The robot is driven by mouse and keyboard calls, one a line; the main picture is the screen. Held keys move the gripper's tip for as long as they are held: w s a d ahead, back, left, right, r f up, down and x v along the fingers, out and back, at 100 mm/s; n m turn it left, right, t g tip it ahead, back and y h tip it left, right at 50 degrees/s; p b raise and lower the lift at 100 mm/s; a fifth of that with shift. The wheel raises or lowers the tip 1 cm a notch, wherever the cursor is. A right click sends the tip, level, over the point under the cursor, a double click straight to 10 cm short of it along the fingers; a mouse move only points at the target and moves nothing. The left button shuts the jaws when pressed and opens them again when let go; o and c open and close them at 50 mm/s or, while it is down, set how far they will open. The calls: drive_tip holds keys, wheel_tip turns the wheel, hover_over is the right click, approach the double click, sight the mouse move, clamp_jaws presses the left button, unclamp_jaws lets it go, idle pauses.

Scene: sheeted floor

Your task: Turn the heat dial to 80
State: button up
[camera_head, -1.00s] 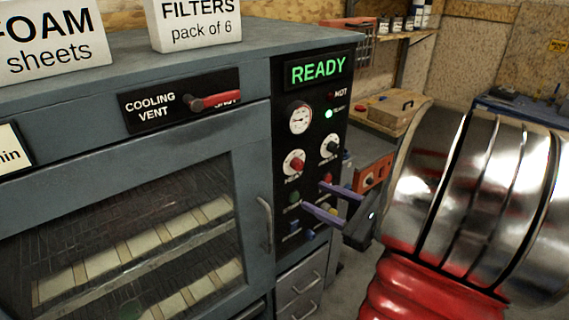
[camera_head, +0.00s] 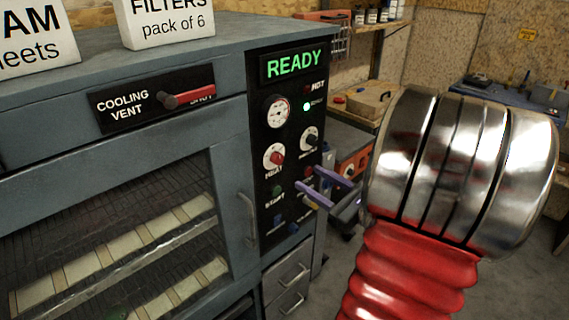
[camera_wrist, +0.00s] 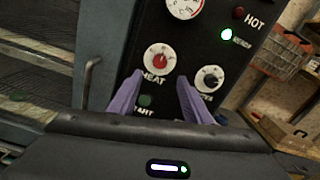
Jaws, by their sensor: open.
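The heat dial (camera_head: 275,158) is a red knob on a white round scale, on the black control panel at the right of the grey oven. It also shows in the wrist view (camera_wrist: 159,61), just beyond and between my fingertips. My gripper (camera_head: 312,186) is open, its two purple fingers pointing at the panel, lower and to the right of the heat dial in the head view. In the wrist view my gripper (camera_wrist: 153,84) is empty. The dial's scale numbers are too small to read.
A black-knobbed dial (camera_head: 310,138) sits right of the heat dial. A gauge (camera_head: 277,111) and a green READY display (camera_head: 293,64) are above; the green start button (camera_head: 277,192) is below. The oven door handle (camera_head: 248,220) stands out to the left. A vent lever (camera_head: 188,100) points right.

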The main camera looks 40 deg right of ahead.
sight(280, 160)
drive_tip(key=shift+w+a, duration=0.15)
drive_tip(key=shift+w, duration=2.65)
drive_tip(key=shift+w+a, duration=0.1)
drive_tip(key=shift+w, duration=2.7)
drive_tip(key=shift+c, duration=0.3)
drive_tip(key=c, duration=1)
drive_tip(key=shift+m, duration=0.4)
drive_tip(key=m, duration=1.1)
